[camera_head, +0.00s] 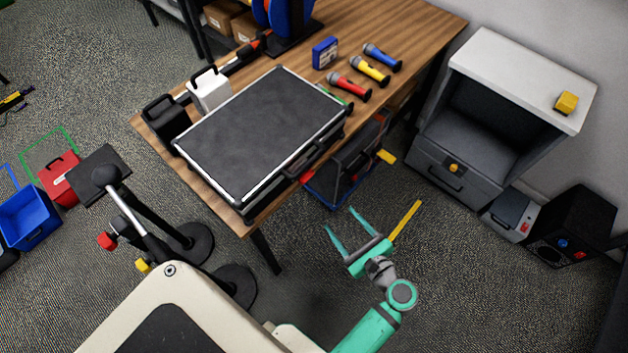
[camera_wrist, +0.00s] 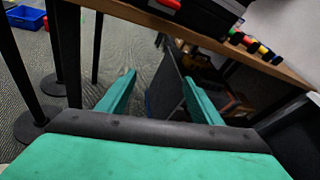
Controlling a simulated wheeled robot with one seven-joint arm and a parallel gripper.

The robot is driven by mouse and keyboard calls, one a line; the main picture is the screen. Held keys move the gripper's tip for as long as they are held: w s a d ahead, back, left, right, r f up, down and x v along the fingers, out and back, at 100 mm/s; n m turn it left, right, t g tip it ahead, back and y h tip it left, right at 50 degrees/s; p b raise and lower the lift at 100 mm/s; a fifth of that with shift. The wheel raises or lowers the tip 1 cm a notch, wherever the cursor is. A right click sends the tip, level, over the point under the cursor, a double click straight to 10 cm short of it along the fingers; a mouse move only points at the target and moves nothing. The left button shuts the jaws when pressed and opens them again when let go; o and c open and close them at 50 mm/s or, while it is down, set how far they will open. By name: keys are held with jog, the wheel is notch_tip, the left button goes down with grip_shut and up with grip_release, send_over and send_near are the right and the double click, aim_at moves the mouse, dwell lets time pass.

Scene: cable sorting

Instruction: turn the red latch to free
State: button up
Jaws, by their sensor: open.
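The case (camera_head: 255,130) has a grey top with silver edges and lies closed on the wooden table. The latch also shows in the wrist view (camera_wrist: 168,3), cut by the top edge, so its exact turn is hard to tell. My teal gripper (camera_head: 340,218) is open and empty, in front of the table, below and to the right of the latch. In the wrist view my fingers (camera_wrist: 158,77) point under the table edge.
The wooden table's (camera_head: 440,22) edge lies above my fingers. A blue-framed bin (camera_head: 325,191) stands under it. Several microphones (camera_head: 370,70) lie behind the case. A grey cabinet (camera_head: 455,165) stands right; black stands (camera_head: 190,240) are left. Floor near my gripper is partly clear.

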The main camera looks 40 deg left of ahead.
aim_at(310, 178)
notch_tip(310, 178, up, 9)
jog(key=w+a+g+y, duration=0.1)
jog(key=a+g+y, duration=0.1)
jog(key=g+y, duration=0.2)
jog(key=a, duration=0.7)
jog(key=w+a, duration=0.1)
jog(key=a, duration=0.2)
jog(key=shift+a+f, duration=0.1)
jog(key=shift+a, duration=0.15)
jog(key=shift+w+n, duration=0.1)
jog(key=shift+n, duration=0.2)
jog(key=c, duration=1.1)
